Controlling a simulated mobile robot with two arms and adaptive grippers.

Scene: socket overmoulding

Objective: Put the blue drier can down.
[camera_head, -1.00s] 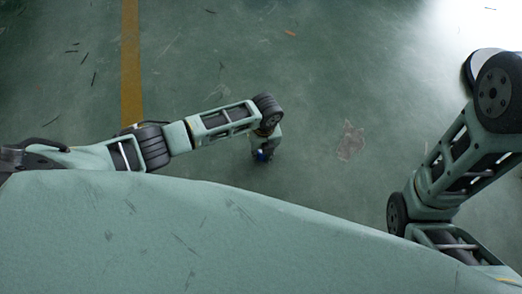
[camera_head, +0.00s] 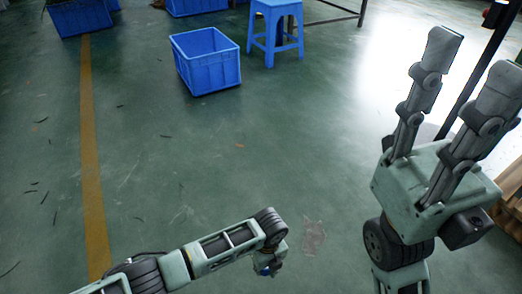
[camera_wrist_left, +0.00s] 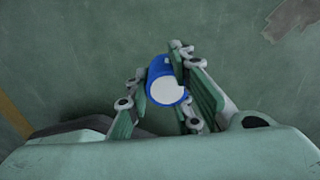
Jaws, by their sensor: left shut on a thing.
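The blue drier can (camera_wrist_left: 157,82), with a white round end, sits between the fingers of my left gripper (camera_wrist_left: 168,92) in the left wrist view. The fingers are closed against its sides, and the floor lies beyond it. In the head view my left gripper (camera_head: 268,264) hangs at the bottom middle, largely hidden by its own wrist, with only a small blue bit of the can showing. My right gripper (camera_head: 474,60) is raised at the right of the head view, its two fingers wide apart and nothing between them.
A blue crate (camera_head: 212,80) stands on the green floor, with a blue stool (camera_head: 276,40) to its right. More blue crates (camera_head: 82,18) stand at the back left. A yellow line (camera_head: 92,160) runs along the left. The floor between is mostly clear.

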